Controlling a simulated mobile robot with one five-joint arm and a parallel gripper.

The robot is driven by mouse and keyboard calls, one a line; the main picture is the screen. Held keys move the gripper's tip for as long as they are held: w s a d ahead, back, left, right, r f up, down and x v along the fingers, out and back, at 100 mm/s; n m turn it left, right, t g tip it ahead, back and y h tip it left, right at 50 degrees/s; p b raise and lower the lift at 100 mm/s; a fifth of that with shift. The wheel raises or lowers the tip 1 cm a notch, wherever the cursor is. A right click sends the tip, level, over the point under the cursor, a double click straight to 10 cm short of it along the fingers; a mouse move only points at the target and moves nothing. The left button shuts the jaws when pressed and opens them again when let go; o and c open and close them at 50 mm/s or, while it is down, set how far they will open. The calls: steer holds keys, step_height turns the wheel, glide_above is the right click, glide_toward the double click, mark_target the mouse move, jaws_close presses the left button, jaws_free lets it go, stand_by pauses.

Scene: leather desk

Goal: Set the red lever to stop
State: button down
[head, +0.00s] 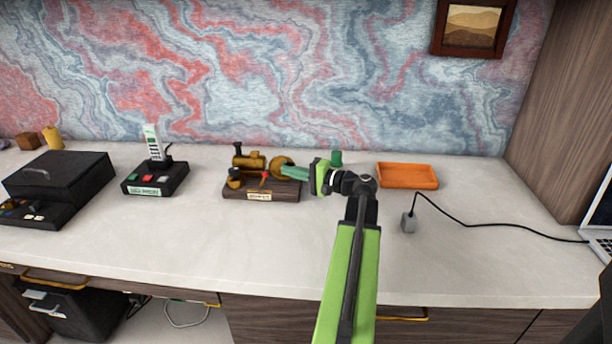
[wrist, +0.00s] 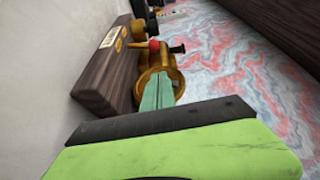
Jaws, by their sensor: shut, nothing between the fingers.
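A brass model steam engine (head: 251,161) stands on a dark wooden base (head: 235,193) with a label plate at its front. Its red lever (head: 265,175) is a small red knob in front of the boiler, left of the brass flywheel ring (head: 279,163). In the wrist view, the red knob (wrist: 154,45) shows beyond the ring (wrist: 172,75). My gripper (head: 286,172) is shut and empty, its teal fingers pointing left at the engine's right end. In the wrist view, the fingertips (wrist: 158,78) overlap the ring; I cannot tell if they touch it. The label is too small to read.
A cordless phone on a dark base (head: 155,180) stands left of the engine, and a black box (head: 62,180) is farther left. The front desktop is clear.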

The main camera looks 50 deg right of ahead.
mark_target(263, 180)
steer(key=shift+w+a+f, duration=0.1)
steer(key=shift+w+a, duration=0.4)
steer(key=shift+a, duration=0.35)
steer(key=shift+w+a, duration=0.45)
steer(key=shift+a, duration=0.35)
